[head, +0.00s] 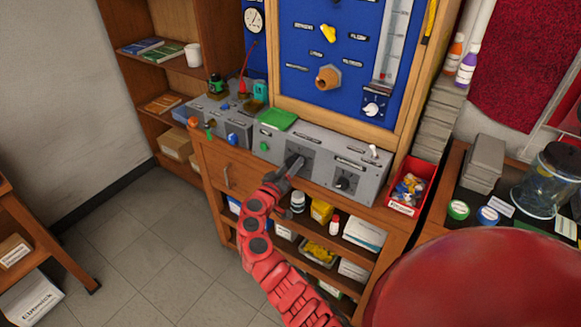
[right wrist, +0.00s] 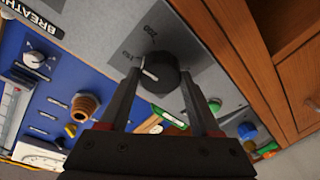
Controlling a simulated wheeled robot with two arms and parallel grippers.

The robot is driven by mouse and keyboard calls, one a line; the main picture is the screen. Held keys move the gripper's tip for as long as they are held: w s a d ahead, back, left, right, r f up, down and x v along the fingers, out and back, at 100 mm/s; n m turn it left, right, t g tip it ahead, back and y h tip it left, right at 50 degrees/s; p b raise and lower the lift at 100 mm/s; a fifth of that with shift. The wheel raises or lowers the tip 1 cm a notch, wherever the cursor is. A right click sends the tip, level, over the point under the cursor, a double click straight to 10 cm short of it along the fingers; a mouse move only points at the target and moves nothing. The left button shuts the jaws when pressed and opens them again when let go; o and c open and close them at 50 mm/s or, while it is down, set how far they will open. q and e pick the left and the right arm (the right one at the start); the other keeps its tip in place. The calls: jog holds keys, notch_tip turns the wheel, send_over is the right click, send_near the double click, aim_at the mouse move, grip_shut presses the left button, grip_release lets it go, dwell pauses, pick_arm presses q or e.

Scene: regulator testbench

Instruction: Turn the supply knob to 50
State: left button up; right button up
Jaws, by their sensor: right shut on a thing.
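The supply knob (right wrist: 163,75) is a round black dial knob with a white pointer line. It sits on a dark square on the front of the grey console (head: 327,152). In the right wrist view the pointer line points left, near the printed 150; a 200 is printed above the knob. The 50 mark is not visible. My right gripper (right wrist: 160,72) is shut on the knob, one finger on each side. In the head view my right gripper (head: 286,172) is at the middle of the console front, and hides part of the knob. My left gripper is not in view.
A red parts bin (head: 411,184) stands beyond the console's right end. A blue panel (head: 335,60) with a gauge and fittings rises behind. Open floor (head: 160,260) lies at the left.

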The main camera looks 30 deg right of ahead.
jog(key=n+p, duration=0.2)
jog(key=n, duration=0.2)
jog(key=shift+r+y, duration=0.2)
jog(key=shift+y, duration=0.2)
jog(key=n+y+p, duration=0.1)
jog(key=n+p, duration=0.2)
jog(key=n, duration=0.2)
jog(key=n+p, duration=0.5)
jog(key=shift+r+y, duration=0.1)
jog(key=shift+y, duration=0.3)
jog(key=n+g+p, duration=0.1)
jog(key=n+p, duration=0.4)
jog(key=n, duration=0.1)
jog(key=shift+n+g, duration=0.4)
jog(key=shift+f+n+g, duration=0.3)
jog(key=shift+n, duration=0.5)
jog(key=shift+f+n+g, duration=0.1)
jog(key=shift+n+g, duration=0.3)
jog(key=shift+n, duration=0.6)
jog(key=shift+n+g+b, duration=0.3)
jog(key=shift+n, duration=1.2)
